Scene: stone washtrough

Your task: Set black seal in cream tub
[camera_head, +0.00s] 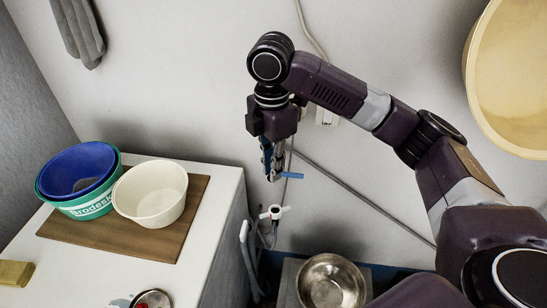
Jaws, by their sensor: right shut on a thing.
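The cream tub (150,193) stands open and upright on a brown board on the white counter at left. It looks empty from here. My right gripper (272,178) points down in the middle of the view, to the right of the tub and apart from it. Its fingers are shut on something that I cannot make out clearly. A thin blue bar (293,175) shows right beside the fingertips; I cannot tell whether it is held or behind them. I cannot identify the black seal with certainty. My left gripper is not in view.
A blue tub (77,168) with something dark inside sits in a green tub (95,207), close left of the cream tub. The brown board (150,241) is bare in front. A tap (273,213), steel bowl (331,283), small dish (151,300) and yellowish block (15,273) lie around.

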